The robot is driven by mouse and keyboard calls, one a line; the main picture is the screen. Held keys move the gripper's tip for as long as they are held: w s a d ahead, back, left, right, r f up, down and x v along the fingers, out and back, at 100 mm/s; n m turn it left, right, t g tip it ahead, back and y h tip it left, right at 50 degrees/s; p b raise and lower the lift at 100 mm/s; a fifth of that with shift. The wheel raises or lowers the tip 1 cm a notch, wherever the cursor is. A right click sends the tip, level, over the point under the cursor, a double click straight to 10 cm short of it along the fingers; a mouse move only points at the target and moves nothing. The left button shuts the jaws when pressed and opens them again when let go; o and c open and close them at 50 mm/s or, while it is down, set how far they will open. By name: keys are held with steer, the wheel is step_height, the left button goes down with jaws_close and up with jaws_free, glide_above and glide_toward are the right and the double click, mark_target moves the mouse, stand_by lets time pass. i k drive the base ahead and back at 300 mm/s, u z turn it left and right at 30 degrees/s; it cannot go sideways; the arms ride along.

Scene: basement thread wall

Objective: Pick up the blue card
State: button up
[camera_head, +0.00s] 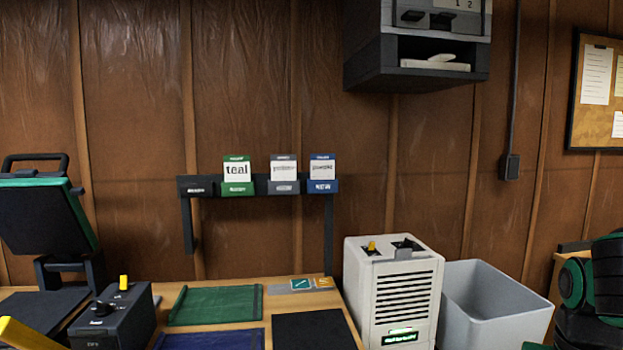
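The blue card (322,168) has a white face with a small dark word and a blue top band. It stands upright in the rightmost blue slot of a dark rack (260,184) on the wood-panelled wall. To its left in the rack stand a grey-banded card (283,168) and a green-banded card (237,169) that reads "teal". My gripper is not in view. A black and green part that looks like my arm shows at the lower right, well away from the card.
Below the rack, a wooden table (255,290) holds a green mat (215,305), a blue mat, dark pads and a black box (115,317). A white vented machine (402,300) and grey bin (490,300) stand right. A grey cabinet (418,70) hangs above.

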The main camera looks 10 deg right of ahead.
mark_target(322, 166)
steer(key=u, duration=0.1)
steer(key=i, duration=1)
steer(key=z, duration=0.1)
